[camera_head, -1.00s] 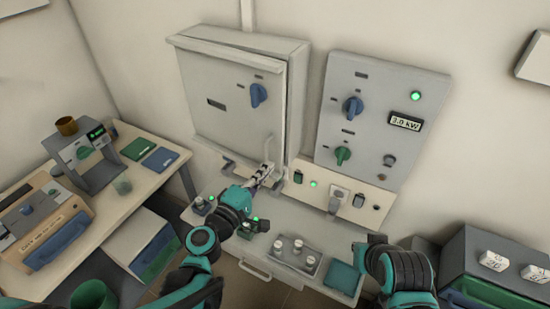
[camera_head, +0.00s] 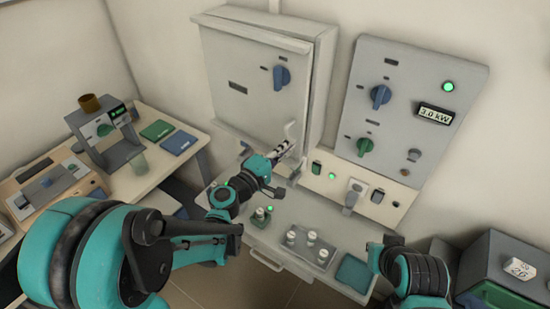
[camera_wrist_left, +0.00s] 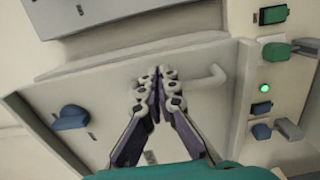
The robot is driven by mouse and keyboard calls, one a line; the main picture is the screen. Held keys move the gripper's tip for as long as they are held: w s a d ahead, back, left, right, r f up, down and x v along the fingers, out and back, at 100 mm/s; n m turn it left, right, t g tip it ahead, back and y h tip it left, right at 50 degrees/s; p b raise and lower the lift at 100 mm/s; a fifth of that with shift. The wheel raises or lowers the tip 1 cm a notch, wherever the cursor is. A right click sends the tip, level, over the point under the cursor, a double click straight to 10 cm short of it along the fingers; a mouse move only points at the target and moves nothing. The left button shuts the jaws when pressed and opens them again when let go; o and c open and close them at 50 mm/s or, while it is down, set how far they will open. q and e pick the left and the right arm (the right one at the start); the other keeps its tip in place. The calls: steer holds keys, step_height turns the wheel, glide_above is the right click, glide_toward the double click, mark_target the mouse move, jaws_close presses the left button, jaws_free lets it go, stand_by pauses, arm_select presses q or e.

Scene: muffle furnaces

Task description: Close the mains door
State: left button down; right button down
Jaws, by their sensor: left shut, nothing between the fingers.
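The mains door (camera_head: 250,85) is the pale grey front of the wall cabinet, with a blue knob. A dark gap shows along its right edge, so it looks slightly ajar. My left gripper (camera_head: 284,148) is at the door's lower right corner, its fingers shut and empty. In the left wrist view the closed fingers (camera_wrist_left: 160,80) lie in front of the door (camera_wrist_left: 110,90), near a bent handle (camera_wrist_left: 209,78); I cannot tell whether they touch it. My right gripper (camera_head: 391,241) is low at the right, apart from the door; its fingers are unclear.
A control panel (camera_head: 415,90) with knobs and a 3.0 kW display is right of the cabinet. Below is a bench (camera_head: 285,220) with small jars and a teal pad (camera_head: 353,272). A side table (camera_head: 150,185) holds equipment at left.

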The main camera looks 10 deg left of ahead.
mark_target(299, 135)
arm_select(q)
steer(key=shift+x, duration=1.35)
steer(key=x, duration=0.3)
steer(key=shift+w+d+b, duration=0.2)
steer(key=shift+w+b, duration=0.05)
steer(key=shift+b, duration=0.15)
steer(key=shift+w+d, duration=0.15)
steer(key=shift+w, duration=0.05)
steer(key=shift+s+r, duration=0.1)
steer(key=shift+r, duration=0.05)
